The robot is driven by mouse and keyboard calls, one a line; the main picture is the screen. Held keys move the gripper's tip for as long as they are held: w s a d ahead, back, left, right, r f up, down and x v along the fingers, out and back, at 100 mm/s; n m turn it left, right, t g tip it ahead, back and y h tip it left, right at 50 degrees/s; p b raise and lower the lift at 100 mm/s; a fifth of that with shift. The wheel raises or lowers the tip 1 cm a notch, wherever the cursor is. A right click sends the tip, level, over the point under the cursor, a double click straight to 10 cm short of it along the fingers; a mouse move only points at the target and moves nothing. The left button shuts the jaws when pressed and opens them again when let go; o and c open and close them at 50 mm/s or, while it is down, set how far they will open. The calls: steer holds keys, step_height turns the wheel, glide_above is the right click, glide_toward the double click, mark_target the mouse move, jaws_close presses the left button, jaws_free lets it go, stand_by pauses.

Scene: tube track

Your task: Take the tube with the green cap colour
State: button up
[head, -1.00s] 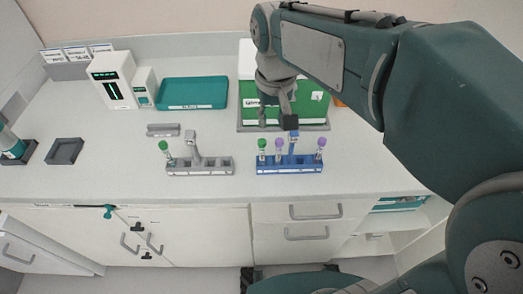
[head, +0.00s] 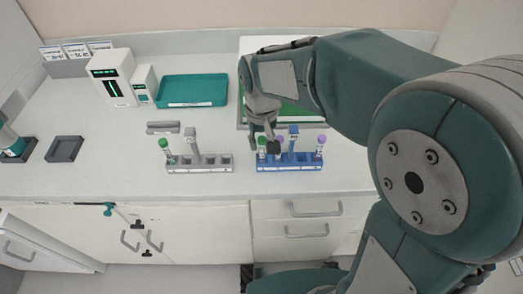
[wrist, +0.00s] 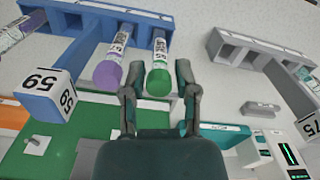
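A green-capped tube (head: 262,144) stands in the left end of the blue rack (head: 290,168). In the wrist view, its green cap (wrist: 158,83) lies between the fingertips of my gripper (wrist: 159,92). The gripper is open, with a gap on each side of the cap. In the head view my gripper (head: 270,138) is over the blue rack and partly covers its tubes. A purple-capped tube (wrist: 108,73) stands close beside the green one, just outside a finger. Another green-capped tube (head: 163,146) stands in the left end of the grey rack (head: 200,168).
Another purple-capped tube (head: 321,141) stands at the right end of the blue rack. A numbered block (wrist: 50,90) rises from this rack. A teal tray (head: 192,91), a white device (head: 112,78) and a dark square holder (head: 64,149) stand on the counter, with free room between.

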steer(key=shift+f, duration=0.8)
jaws_close()
steer(key=shift+r, duration=0.1)
step_height(320, 180, up, 3)
steer(key=shift+r, duration=0.2)
steer(key=s+d+r, duration=0.2)
steer(key=s+r, duration=0.2)
steer(key=s, duration=0.2)
steer(key=s+d+r, duration=0.2)
steer(key=s+r, duration=0.3)
steer(key=s, duration=0.2)
steer(key=shift+s+d+r, duration=0.15)
steer(key=shift+d+r, duration=0.15)
steer(key=shift+d, duration=0.05)
